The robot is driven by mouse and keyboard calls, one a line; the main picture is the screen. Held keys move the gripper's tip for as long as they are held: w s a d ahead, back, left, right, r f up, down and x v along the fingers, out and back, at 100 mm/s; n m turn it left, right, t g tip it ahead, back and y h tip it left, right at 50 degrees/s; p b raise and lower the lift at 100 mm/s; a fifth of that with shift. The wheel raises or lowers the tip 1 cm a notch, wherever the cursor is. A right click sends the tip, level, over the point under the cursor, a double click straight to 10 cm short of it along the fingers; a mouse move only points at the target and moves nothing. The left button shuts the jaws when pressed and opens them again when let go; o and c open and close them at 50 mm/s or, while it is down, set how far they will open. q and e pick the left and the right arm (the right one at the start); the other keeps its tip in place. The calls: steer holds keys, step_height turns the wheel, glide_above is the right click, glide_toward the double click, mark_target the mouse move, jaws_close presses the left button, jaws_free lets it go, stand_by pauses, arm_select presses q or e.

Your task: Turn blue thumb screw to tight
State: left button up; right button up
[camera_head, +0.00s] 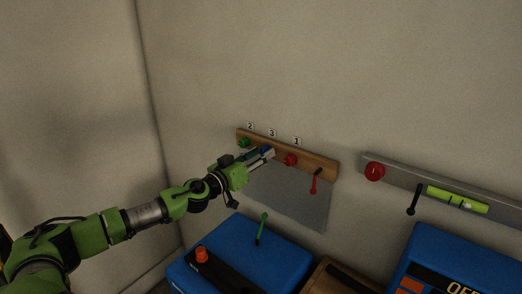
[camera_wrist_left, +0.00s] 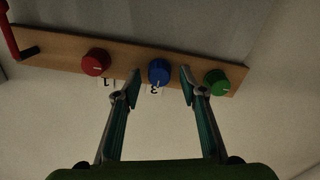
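The blue thumb screw (camera_wrist_left: 160,72) is on a wooden strip (camera_wrist_left: 130,60) on the wall, under the label 3. In the left wrist view it shows between the two fingers of my left gripper (camera_wrist_left: 158,82), which is open. The fingertips stand to either side of the screw, and I cannot tell whether they touch it. In the head view my left gripper (camera_head: 266,154) reaches the strip and partly hides the blue screw (camera_head: 267,149). My right gripper does not show.
A green screw (camera_head: 244,142) and a red screw (camera_head: 290,159) sit on either side. A red lever (camera_head: 315,181) hangs at the strip's right end. A grey panel (camera_head: 290,205) is below. A blue box (camera_head: 280,262) with a green lever (camera_head: 262,228) stands beneath.

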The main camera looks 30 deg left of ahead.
arm_select(q)
steer(key=shift+w+d, duration=0.1)
steer(key=shift+w, duration=0.25)
jaws_close()
steer(key=shift+m, duration=0.4)
